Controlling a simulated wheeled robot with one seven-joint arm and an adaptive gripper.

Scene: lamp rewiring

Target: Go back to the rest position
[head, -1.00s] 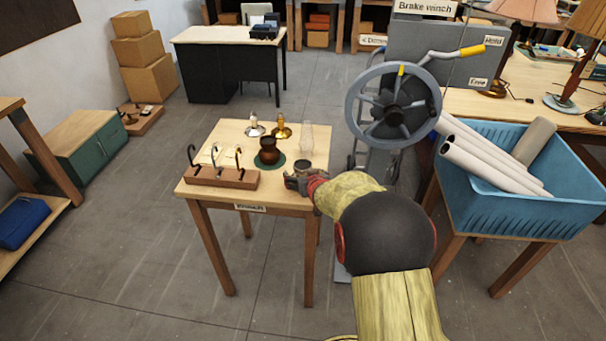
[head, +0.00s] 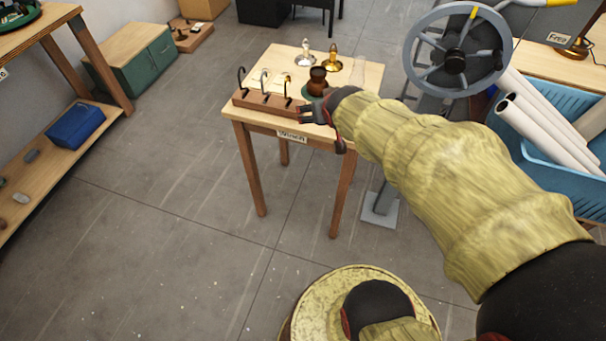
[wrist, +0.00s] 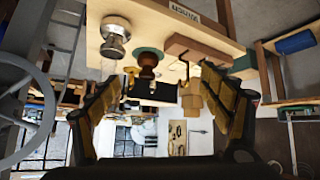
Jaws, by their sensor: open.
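My gripper (head: 318,117) is at the front edge of the small wooden table (head: 360,80), beside the hook rack. In the wrist view my gripper (wrist: 165,82) has its two fingers spread wide with nothing held between them. The table carries a wooden rack (head: 268,103) with three hooks, a brown pot (head: 317,82) on a green mat, a silver piece (head: 306,53), a brass piece (head: 333,60) and a clear glass (head: 357,70).
The brake winch wheel (head: 456,52) and a blue crate (head: 541,142) of white tubes stand right of the table. The floor (head: 170,210) left of the table is clear.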

